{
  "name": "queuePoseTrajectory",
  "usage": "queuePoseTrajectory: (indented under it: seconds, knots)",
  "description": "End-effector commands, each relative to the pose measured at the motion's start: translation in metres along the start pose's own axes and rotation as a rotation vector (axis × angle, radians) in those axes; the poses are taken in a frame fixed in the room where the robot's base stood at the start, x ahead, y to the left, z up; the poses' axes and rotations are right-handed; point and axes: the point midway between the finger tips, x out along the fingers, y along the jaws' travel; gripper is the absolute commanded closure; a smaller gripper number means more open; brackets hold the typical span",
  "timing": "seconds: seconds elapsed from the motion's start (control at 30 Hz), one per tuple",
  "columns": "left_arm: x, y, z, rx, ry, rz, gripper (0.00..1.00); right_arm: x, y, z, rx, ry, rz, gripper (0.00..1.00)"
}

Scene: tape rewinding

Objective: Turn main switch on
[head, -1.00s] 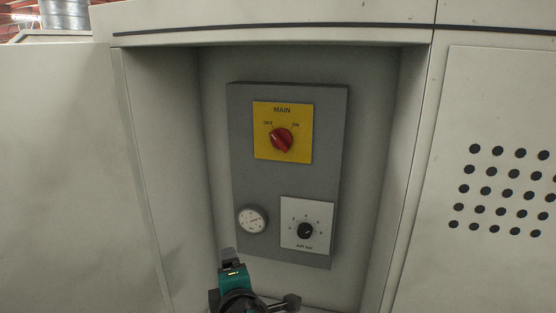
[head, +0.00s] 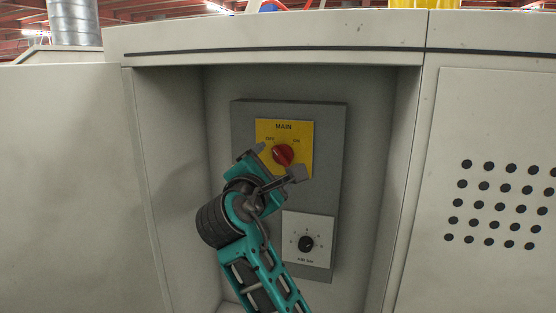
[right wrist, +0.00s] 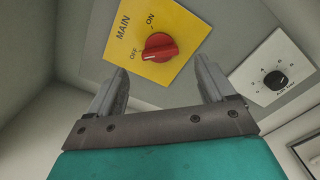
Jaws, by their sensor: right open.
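The main switch (head: 283,154) is a red rotary knob on a yellow plate (head: 302,132) marked MAIN, OFF and ON. In the right wrist view the knob (right wrist: 160,47) lies with its end towards the OFF mark. My right gripper (head: 278,163) is open and empty in front of the panel, just below the knob in the head view. In the right wrist view its two fingers (right wrist: 163,76) stand apart, pointing at the yellow plate, with the knob beyond and between them. I see no contact. My left gripper is not in view.
The grey panel (head: 335,150) sits inside a recess with side walls. A white plate with a black dial (head: 306,243) is below the switch. The round gauge is hidden behind my arm. A cabinet door with holes (head: 500,200) stands right of the recess.

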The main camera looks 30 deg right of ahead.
Motion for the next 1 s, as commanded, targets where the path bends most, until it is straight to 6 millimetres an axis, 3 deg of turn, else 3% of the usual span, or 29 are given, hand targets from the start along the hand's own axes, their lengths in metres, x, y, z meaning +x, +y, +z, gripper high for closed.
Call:
queuePoseTrajectory:
  seconds: [0.1,0.3,0.67,1.0]
  knots:
    - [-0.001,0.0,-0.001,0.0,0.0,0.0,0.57,0.023,0.001,0.001,-0.002,-0.003,0.0,0.17]
    - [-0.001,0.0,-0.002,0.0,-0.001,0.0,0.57,0.045,0.001,0.0,-0.001,-0.001,0.001,0.17]
    - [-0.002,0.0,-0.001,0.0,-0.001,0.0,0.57,0.051,0.0,0.0,0.0,0.001,0.001,0.17]
    - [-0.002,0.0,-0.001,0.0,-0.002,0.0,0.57,0.05,0.0,0.0,0.0,0.001,0.001,0.48]
